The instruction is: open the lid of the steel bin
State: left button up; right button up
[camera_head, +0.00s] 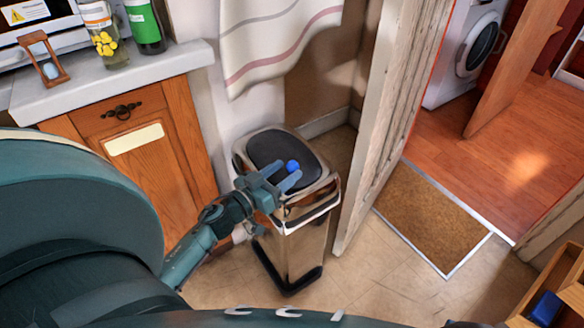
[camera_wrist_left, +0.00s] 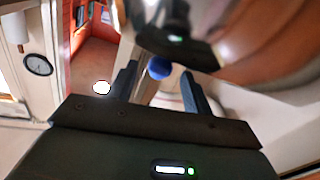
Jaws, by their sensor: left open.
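The steel bin (camera_head: 290,245) stands on the floor in the middle of the head view, shiny, with a dark lid panel (camera_head: 270,148) on top. The lid looks shut. A small blue ball-shaped knob (camera_head: 292,166) shows at the lid's near right part. My left gripper (camera_head: 284,178) is open at the bin's top, its fingertips close to the blue knob. In the left wrist view the blue knob (camera_wrist_left: 158,68) appears between the tips of the two open fingers (camera_wrist_left: 158,85). I cannot tell whether they touch it. My right gripper is not in view.
A wooden cabinet (camera_head: 180,145) with a pale counter stands left of the bin. A whitish door (camera_head: 385,115) stands close on its right. A striped cloth (camera_head: 275,40) hangs behind. A brown doormat (camera_head: 430,215) lies on the floor at right. Floor in front is clear.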

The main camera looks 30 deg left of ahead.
aim_at(288, 170)
pick_arm(q)
jog(key=shift+w+d, duration=0.2)
jog(key=shift+w, duration=0.6)
jog(key=shift+w+d, duration=0.15)
jog(key=shift+w, duration=0.65)
grip_shut()
